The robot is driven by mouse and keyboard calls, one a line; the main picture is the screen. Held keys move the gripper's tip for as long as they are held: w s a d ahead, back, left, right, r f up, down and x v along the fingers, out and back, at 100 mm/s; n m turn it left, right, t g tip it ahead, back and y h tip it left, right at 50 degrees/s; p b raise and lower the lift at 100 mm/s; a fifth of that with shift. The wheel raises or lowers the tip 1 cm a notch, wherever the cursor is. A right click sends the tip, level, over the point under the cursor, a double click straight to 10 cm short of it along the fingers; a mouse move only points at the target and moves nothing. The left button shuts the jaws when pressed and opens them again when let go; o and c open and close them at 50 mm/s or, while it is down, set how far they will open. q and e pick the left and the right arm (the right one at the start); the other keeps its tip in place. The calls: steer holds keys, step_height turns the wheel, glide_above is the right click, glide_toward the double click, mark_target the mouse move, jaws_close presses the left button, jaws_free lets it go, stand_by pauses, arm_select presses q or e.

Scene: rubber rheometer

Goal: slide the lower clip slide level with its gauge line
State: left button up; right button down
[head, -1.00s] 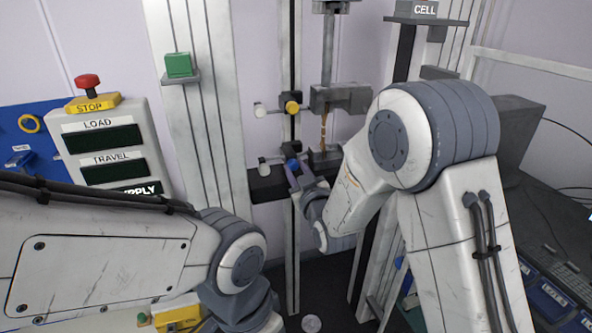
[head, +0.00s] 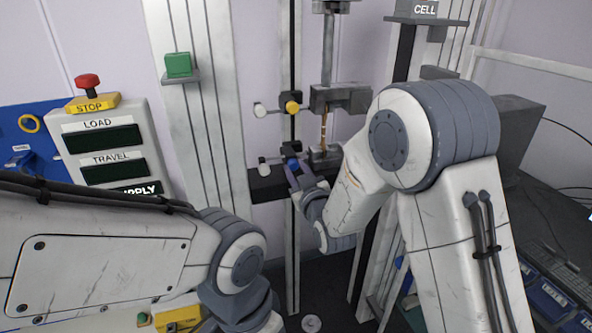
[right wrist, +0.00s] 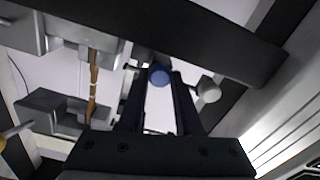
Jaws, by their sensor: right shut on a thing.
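The lower clip slide has a blue knob (head: 291,163) and sits on the dark vertical rail, in front of a black crossbar. My right gripper (head: 292,172) reaches it from below right in the head view. In the right wrist view the blue knob (right wrist: 159,76) lies between the fingertips of my right gripper (right wrist: 159,80), which is shut on it. The upper clip slide, with a yellow knob (head: 292,107), sits higher on the same rail. An amber rubber strip (head: 323,130) hangs between clamps beside the rail. I cannot make out the gauge lines. My left gripper is out of view.
A control panel (head: 105,145) with a red stop button (head: 88,81) stands at the left. A green block (head: 178,65) sits on a post. A black crossbar (head: 265,188) runs behind the lower slide. A grey upper clamp (head: 340,97) is close to my right arm.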

step_height(320, 180, up, 5)
steer(key=shift+f+p, duration=0.15)
steer(key=shift+p, duration=0.55)
steer(key=c, duration=0.6)
jaws_free()
steer(key=shift+f, duration=0.1)
steer(key=shift+s, duration=0.1)
steer(key=shift+b+v, duration=2.55)
steer(key=shift+v, duration=2.6)
